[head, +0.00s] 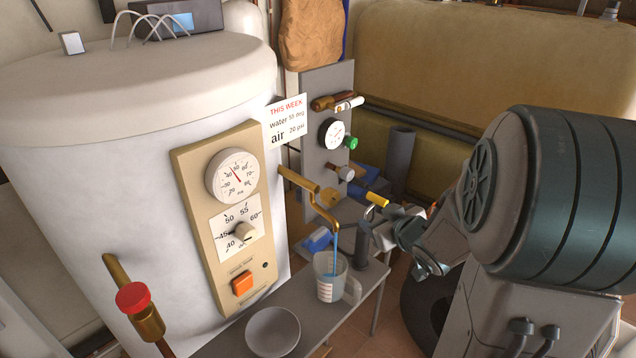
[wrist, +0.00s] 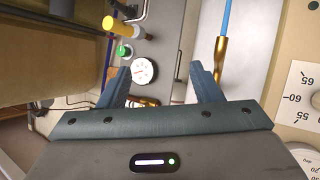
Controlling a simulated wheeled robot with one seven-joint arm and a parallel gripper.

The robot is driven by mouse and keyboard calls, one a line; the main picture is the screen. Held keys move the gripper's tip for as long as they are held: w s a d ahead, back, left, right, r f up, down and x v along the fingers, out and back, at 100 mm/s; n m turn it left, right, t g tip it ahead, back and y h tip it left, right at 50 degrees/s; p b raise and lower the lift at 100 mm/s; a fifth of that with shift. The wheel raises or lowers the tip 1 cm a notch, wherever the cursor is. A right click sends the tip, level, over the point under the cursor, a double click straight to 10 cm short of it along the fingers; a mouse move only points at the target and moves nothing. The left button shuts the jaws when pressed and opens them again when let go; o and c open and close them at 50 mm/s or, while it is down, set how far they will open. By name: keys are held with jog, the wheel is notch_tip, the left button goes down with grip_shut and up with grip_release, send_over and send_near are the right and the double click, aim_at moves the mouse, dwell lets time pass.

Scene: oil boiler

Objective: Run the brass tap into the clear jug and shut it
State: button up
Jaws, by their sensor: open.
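The brass tap (head: 300,180) sticks out from the white boiler, its spout bent down. A thin blue stream (head: 335,242) runs from the spout into the clear jug (head: 329,277), which stands upright on the grey bench under it. The jug has red markings; its fill level is hard to read. My gripper (head: 385,225) is right of the tap, apart from it, partly hidden by my arm. In the wrist view my gripper (wrist: 160,82) has its fingers spread with nothing held. The tap's pipe (wrist: 220,62) and stream (wrist: 227,16) show beyond the right finger.
A yellow-ended handle (head: 377,199) is close to my gripper. The grey panel behind has a gauge (head: 332,134) and a green knob (head: 351,143). The boiler carries a dial (head: 232,175) and an orange switch (head: 243,284).

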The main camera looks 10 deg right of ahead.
aim_at(336, 200)
jog(key=s+a+r+n+t+y+p, duration=0.1)
jog(key=s+a+r+n+t+y, duration=0.2)
jog(key=y, duration=0.6)
jog(key=shift+m+g, duration=0.3)
jog(key=shift+g, duration=0.3)
jog(key=p+x, duration=0.1)
jog(key=x, duration=0.3)
jog(key=p+x, duration=0.1)
jog(key=x, duration=0.8)
jog(key=shift+a+f+p, duration=0.1)
jog(key=shift+f+p, duration=0.25)
jog(key=shift+p, duration=0.05)
jog(key=c, duration=1)
